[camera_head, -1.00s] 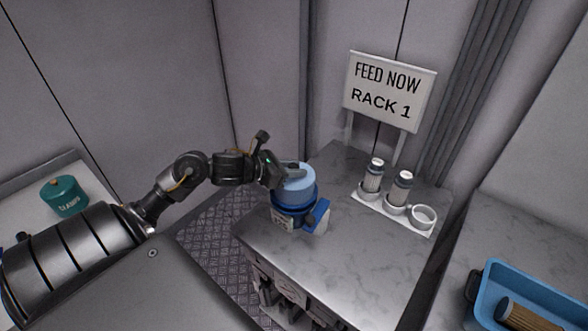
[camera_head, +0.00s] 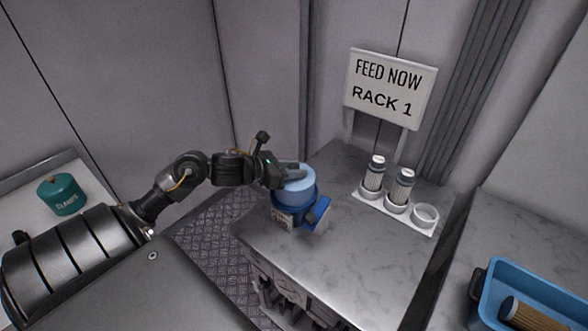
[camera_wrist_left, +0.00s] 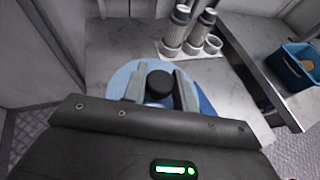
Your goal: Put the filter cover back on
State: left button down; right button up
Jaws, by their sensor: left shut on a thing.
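The light-blue filter cover (camera_head: 297,187) sits at the top of the dark-blue filter housing (camera_head: 291,216) on the marble counter. It looks about level; whether it is fully seated I cannot tell. My left gripper (camera_head: 292,174) reaches in from the left over the cover. In the left wrist view, the gripper (camera_wrist_left: 160,91) has its two grey fingers on either side of the cover's black knob (camera_wrist_left: 159,82), shut on it. The light-blue cover (camera_wrist_left: 121,77) shows around the fingers there. The gripper hides much of the housing in that view. My right gripper is not in view.
A white holder (camera_head: 367,202) with two filter cartridges and an empty ring stands right of the housing. Behind it is a "FEED NOW RACK 1" sign (camera_head: 390,88). A blue tray (camera_head: 490,290) is at far right, a teal canister (camera_head: 62,194) at left. The front counter is clear.

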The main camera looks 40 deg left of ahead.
pick_arm(q)
jog(key=shift+f+b, duration=0.2)
jog(key=shift+b, duration=0.15)
jog(key=c, duration=1.2)
grip_release()
jog(key=shift+o, duration=0.8)
jog(key=b+v, duration=0.2)
jog(key=v, duration=0.8)
jog(key=shift+s+a+r, duration=0.15)
jog(key=shift+s+r, duration=0.05)
jog(key=shift+s, duration=0.15)
